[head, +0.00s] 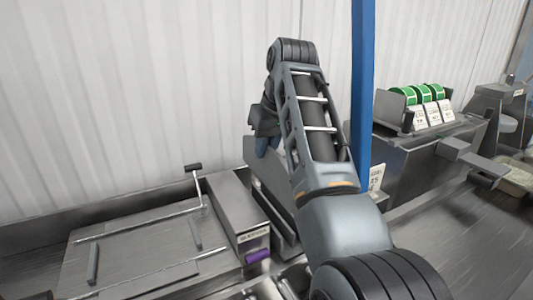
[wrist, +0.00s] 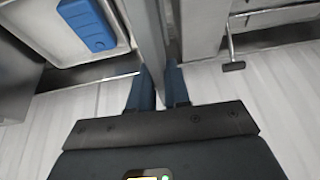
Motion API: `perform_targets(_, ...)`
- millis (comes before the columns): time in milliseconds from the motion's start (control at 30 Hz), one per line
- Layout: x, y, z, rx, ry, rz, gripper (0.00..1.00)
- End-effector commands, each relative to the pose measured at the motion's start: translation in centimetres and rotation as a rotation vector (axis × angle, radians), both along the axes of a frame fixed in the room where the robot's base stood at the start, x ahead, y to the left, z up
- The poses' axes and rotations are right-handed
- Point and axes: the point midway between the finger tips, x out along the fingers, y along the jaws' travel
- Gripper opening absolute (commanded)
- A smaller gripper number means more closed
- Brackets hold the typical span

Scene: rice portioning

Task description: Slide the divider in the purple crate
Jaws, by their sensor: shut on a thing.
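My gripper (head: 266,142) is at the far end of my raised arm, near the back wall, with its blue fingertips low. In the wrist view its two blue fingers (wrist: 158,86) are shut on a thin grey panel (wrist: 148,30) that runs away between them. In the head view a grey panel (head: 262,172) shows just below the fingertips, partly hidden by my arm. I cannot tell for sure that it is the divider. A small purple part (head: 258,256) shows at the front of a narrow grey box (head: 236,208). No whole purple crate is clearly visible.
A flat metal lid with a bar handle (head: 130,250) lies at the left. A blue post (head: 362,80) stands right of my arm. Green rolls (head: 418,95) sit on a metal stand at the right. The wrist view shows a blue block (wrist: 87,25) in a pale tray.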

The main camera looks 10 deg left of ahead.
Motion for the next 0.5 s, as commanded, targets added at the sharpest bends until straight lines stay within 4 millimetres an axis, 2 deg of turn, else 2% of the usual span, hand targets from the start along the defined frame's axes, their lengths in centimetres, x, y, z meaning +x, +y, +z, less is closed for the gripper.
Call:
perform_targets(33,0.0,0.0,1.0,0.001,-0.001,0.0,0.0)
perform_targets(500,0.0,0.0,4.9,0.0,-0.002,0.0,0.0)
